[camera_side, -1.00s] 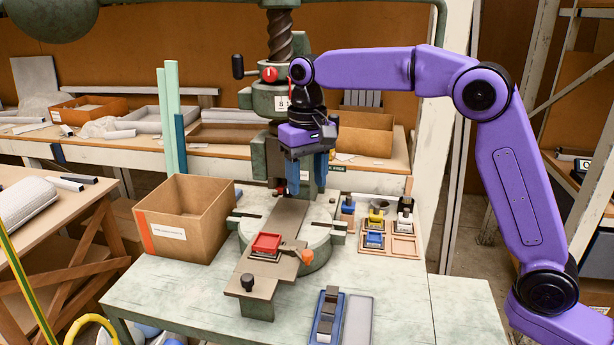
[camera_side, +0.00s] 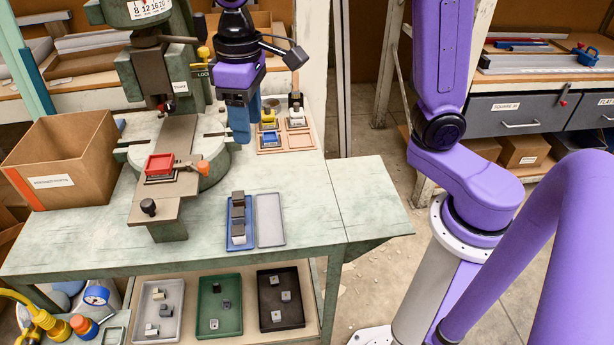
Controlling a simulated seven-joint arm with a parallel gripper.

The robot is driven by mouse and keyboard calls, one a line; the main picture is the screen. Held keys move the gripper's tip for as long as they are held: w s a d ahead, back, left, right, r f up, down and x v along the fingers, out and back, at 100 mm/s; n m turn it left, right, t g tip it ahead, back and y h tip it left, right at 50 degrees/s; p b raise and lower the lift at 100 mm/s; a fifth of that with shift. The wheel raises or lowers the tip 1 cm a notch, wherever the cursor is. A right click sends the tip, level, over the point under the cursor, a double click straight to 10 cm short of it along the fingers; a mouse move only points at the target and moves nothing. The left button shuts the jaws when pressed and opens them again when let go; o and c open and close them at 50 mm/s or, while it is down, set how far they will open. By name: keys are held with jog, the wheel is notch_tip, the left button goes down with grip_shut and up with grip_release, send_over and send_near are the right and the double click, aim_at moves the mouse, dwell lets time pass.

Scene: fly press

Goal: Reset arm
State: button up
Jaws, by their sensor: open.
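My gripper (camera_side: 241,122), with blue fingers, points down above the bench, just right of the green fly press (camera_side: 125,75). It is open and I see nothing held in it. The press ram stands over a slide plate (camera_side: 175,140) on the round press bed. A red square fixture (camera_side: 159,165) sits on the slide, with an orange knob (camera_side: 203,167) to its right and a black knob (camera_side: 148,207) at the front. The fingers hide part of the bench behind them.
An open cardboard box (camera_side: 85,165) stands left of the press. A wooden tray (camera_side: 300,138) with coloured pieces lies right of the gripper. A blue tray (camera_side: 239,235) of dark blocks and an empty grey tray (camera_side: 270,220) lie at the front. The bench's right end is clear.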

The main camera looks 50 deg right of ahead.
jog(key=s+d+f+n, duration=0.3)
jog(key=s+d, duration=0.3)
jog(key=s, duration=0.4)
jog(key=s+d+f+n, duration=0.4)
jog(key=s+d, duration=0.2)
jog(key=s, duration=0.5)
dwell(0.7)
